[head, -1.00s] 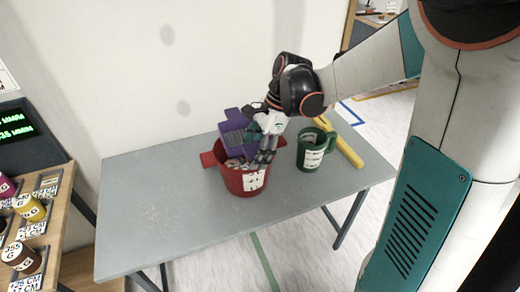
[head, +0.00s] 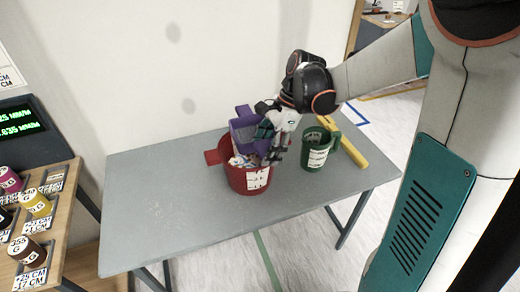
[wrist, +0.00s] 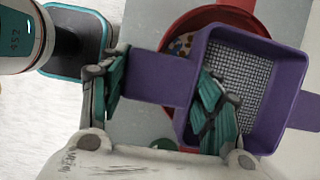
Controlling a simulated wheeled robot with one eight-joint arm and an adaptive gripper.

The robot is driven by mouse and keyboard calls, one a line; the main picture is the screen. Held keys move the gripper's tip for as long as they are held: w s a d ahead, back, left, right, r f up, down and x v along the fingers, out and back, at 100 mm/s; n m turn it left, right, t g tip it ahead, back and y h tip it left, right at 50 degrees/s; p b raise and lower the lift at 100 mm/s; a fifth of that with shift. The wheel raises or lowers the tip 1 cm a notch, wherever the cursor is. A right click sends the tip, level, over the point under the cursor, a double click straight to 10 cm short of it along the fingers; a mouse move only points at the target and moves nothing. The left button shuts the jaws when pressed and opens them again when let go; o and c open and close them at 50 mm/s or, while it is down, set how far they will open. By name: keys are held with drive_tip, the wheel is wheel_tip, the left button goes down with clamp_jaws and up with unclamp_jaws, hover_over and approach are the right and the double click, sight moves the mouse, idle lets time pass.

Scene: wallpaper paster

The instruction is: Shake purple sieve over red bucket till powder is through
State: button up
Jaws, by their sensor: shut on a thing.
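The purple sieve (head: 244,127) is above the red bucket (head: 246,181) and tilted in the head view. In the wrist view the sieve (wrist: 193,75) shows a square frame with a grey mesh floor, its bare part free of any clear powder heap. My gripper (head: 276,150) is shut on the sieve; its teal fingers show in the wrist view (wrist: 160,95), one beside the handle and one over the tray. The red bucket's rim shows behind the sieve in the wrist view (wrist: 183,22). Pale, coloured bits are visible in the bucket; how much powder is there I cannot tell.
A green mug (head: 313,160) with a label stands right of the bucket on the grey table (head: 180,225). The table's left and front are clear. A wooden rack with paint-like jars (head: 35,202) stands at far left.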

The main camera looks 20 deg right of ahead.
drive_tip(key=shift+a+p, duration=0.3)
drive_tip(key=shift+a, duration=1.7)
drive_tip(key=shift+d, duration=1.05)
idle(1.4)
drive_tip(key=shift+r+p, duration=1.95)
drive_tip(key=shift+r, duration=0.65)
drive_tip(key=shift+f, duration=0.1)
